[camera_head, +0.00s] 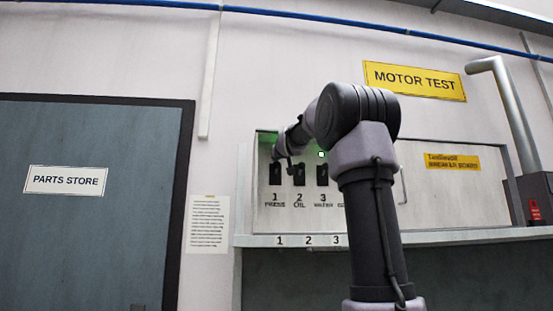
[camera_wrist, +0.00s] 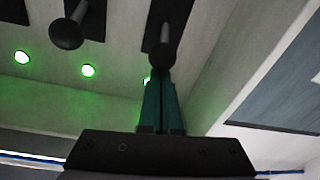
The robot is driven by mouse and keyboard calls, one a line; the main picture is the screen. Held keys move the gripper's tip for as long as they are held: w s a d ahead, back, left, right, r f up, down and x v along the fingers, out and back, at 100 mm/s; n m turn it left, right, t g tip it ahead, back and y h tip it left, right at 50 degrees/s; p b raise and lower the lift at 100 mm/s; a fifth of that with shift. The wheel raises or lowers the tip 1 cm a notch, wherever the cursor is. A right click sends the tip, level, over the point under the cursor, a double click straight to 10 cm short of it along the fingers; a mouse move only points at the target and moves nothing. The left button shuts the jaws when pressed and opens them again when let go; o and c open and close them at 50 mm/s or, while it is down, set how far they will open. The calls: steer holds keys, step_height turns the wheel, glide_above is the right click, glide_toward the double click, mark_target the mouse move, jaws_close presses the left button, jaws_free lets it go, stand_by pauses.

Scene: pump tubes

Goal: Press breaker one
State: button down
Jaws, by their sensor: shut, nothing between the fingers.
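Breaker one (camera_head: 275,174) is the leftmost black switch in the wall panel in the head view, above the label "1 PRESS". My gripper is close in front of the panel near it; my arm hides part of the panel, and the fingertips are hard to make out there. In the wrist view, turned over so the door is at right, my gripper's fingers (camera_wrist: 160,85) are shut and empty. Their tips are just by the round knob of breaker one (camera_wrist: 165,50); I cannot tell whether they touch.
Breaker two (camera_head: 299,175) and breaker three (camera_head: 322,175) are close beside, to the right. Another knob (camera_wrist: 66,34) protrudes beside my fingers in the wrist view. Green lamps (camera_wrist: 88,70) glow in a row. A ledge (camera_head: 262,240) runs below the panel; a door (camera_head: 85,235) is at left.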

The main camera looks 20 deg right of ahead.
mark_target(276, 165)
steer(key=shift+s+f+t, duration=0.25)
steer(key=shift+f+t, duration=0.15)
steer(key=shift+t, duration=0.1)
steer(key=shift+s+a+f+t+h, duration=0.15)
steer(key=shift+s+f+t, duration=0.1)
steer(key=shift+f+t, duration=0.4)
steer(key=shift+s+a+f+t+h, duration=0.15)
steer(key=shift+s+f+t, duration=0.1)
steer(key=shift+f+t, duration=0.4)
steer(key=shift+s+f, duration=0.15)
steer(key=shift+f, duration=0.7)
steer(key=shift+d+r, duration=0.1)
steer(key=shift+r, duration=0.1)
steer(key=shift+s+r, duration=0.15)
steer(key=shift+r, duration=0.05)
steer(key=s+a+f, duration=0.2)
steer(key=s+f, duration=0.4)
steer(key=s, duration=0.1)
steer(key=shift+a, duration=0.15)
